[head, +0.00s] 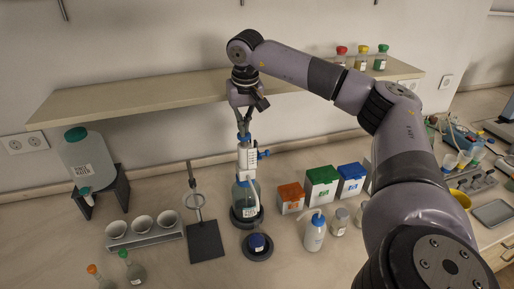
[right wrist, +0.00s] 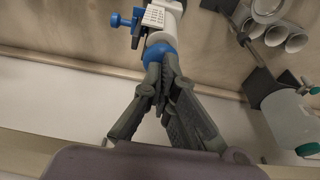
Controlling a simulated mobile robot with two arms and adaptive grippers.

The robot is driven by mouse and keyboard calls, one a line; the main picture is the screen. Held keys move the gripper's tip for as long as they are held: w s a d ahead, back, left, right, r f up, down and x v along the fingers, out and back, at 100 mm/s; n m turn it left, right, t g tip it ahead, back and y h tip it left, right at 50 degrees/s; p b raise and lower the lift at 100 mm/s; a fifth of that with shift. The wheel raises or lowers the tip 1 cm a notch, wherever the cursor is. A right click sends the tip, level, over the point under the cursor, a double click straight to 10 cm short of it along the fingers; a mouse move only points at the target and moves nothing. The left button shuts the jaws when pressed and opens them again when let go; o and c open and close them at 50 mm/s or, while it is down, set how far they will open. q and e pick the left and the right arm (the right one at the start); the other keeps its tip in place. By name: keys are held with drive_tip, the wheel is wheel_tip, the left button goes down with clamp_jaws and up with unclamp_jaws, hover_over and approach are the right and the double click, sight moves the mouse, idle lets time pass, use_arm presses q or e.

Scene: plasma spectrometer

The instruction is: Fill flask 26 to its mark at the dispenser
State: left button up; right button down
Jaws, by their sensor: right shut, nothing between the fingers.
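The dispenser (head: 246,160) is a white, blue-trimmed pump on a clear bottle (head: 244,198) that stands in a dark round base. My right gripper (head: 243,134) points down at the dispenser's top, its fingers shut and empty. In the right wrist view the fingertips (right wrist: 166,62) meet right at the blue top (right wrist: 158,52) of the dispenser; I cannot tell whether they touch it. Flasks with an orange stopper (head: 92,270) and a green stopper (head: 124,255) stand at lower left. No number 26 is readable. My left gripper is not in view.
A shelf (head: 140,97) runs behind the dispenser. A water carboy (head: 88,160), a funnel rack (head: 145,240) and a ring stand (head: 205,240) stand left. Orange, green and blue boxes (head: 321,187) and a wash bottle (head: 315,234) stand right. Bench is clear at front middle.

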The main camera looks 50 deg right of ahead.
drive_tip(key=shift+f, duration=0.2)
drive_tip(key=shift+s+f+b, duration=0.1)
drive_tip(key=shift+f+b, duration=0.45)
drive_tip(key=shift+f, duration=0.45)
drive_tip(key=shift+r, duration=0.15)
drive_tip(key=shift+r+p, duration=1.8)
drive_tip(key=shift+r, duration=0.05)
drive_tip(key=shift+f, duration=0.2)
idle(1.0)
drive_tip(key=shift+f+b, duration=0.55)
drive_tip(key=shift+f, duration=0.1)
drive_tip(key=shift+f, duration=0.1)
